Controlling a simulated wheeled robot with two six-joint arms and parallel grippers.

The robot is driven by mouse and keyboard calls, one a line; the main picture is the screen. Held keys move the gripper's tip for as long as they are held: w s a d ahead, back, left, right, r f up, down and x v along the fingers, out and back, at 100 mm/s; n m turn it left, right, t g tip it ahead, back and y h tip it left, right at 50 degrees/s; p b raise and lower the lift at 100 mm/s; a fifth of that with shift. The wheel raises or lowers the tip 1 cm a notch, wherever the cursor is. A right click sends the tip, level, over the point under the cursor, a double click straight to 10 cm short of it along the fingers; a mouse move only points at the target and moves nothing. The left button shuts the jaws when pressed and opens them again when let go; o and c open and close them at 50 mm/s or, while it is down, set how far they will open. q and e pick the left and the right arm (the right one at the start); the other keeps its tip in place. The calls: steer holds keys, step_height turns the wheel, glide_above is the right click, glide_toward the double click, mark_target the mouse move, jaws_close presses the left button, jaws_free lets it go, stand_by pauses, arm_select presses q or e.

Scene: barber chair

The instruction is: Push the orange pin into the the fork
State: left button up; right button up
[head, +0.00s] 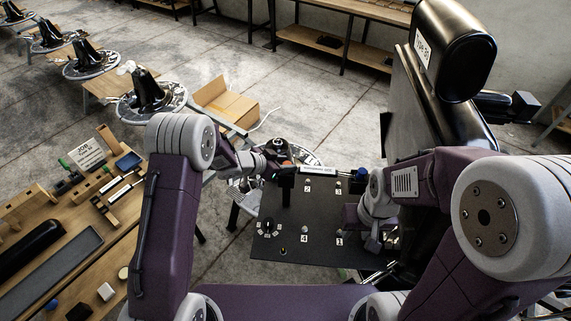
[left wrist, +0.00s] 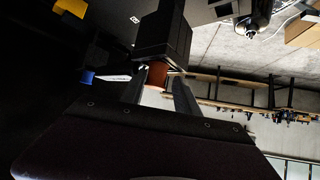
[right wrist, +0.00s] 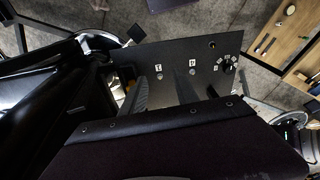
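The orange pin (left wrist: 157,76) shows in the left wrist view as a short brownish-orange cylinder at the end of a black block-like part (left wrist: 165,38), which looks like the fork. How deep the pin sits in it is hidden. My left gripper (left wrist: 158,82) has a finger close against each side of the pin and appears shut on it. My right gripper (right wrist: 163,82) is open and empty, near the dark panel.
The dark panel (head: 283,215) has numbered labels and a dial (head: 268,228). The barber chair (head: 440,95) stands at the right. A wooden workbench (head: 110,240) with tools and blocks is at the left.

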arm_select(q)
steer(key=shift+s+d+f, duration=0.1)
steer(key=shift+s+f, duration=0.1)
steer(key=shift+s+r, duration=0.1)
steer(key=b+v, duration=0.1)
steer(key=v, duration=0.8)
steer(key=shift+w, duration=0.3)
steer(key=shift+s, duration=0.1)
